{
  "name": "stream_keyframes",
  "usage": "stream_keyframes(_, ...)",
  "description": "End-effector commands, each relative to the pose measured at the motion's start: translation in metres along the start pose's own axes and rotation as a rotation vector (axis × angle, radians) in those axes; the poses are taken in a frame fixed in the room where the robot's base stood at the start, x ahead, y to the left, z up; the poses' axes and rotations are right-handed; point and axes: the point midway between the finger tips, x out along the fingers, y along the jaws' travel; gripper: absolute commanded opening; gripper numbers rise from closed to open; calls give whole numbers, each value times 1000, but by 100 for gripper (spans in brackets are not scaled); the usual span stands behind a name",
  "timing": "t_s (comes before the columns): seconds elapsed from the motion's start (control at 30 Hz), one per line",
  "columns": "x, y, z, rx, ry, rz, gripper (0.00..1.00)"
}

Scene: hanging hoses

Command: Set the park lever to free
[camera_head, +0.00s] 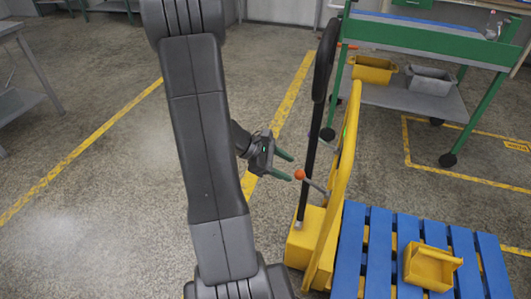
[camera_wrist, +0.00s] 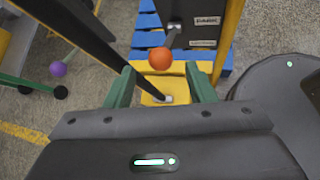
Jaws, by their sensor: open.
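The lever (camera_head: 316,186) is a thin grey rod with an orange ball knob (camera_head: 299,174) on the yellow truck (camera_head: 345,165). In the wrist view the orange knob (camera_wrist: 160,58) shows between the tips of my green fingers, and the rod (camera_wrist: 172,37) runs up and slightly right to a dark panel (camera_wrist: 194,22). My gripper (camera_head: 291,166) is open, left of the truck, with its fingertips close to the knob. I cannot tell whether they touch it. Two white labels (camera_wrist: 207,20) sit on the panel, too small to read surely.
A black handle bar (camera_head: 315,120) rises from the truck's yellow base (camera_head: 303,238), close to my gripper. A purple ball (camera_wrist: 58,69) shows left of it. A blue pallet (camera_head: 380,250) carries a yellow bin (camera_head: 430,267). A green cart (camera_head: 430,38) stands behind.

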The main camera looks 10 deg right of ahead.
Motion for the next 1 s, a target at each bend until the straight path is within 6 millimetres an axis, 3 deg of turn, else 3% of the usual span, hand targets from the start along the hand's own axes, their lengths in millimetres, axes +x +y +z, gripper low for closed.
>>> stream_keyframes(0.2, -43, 2, 1, -1, 2, 6, 50)
stream_keyframes(0.4, -68, 1, 0, 0, 1, 3, 50)
stream_keyframes(1.0, -76, 0, 0, 0, 0, 0, 50)
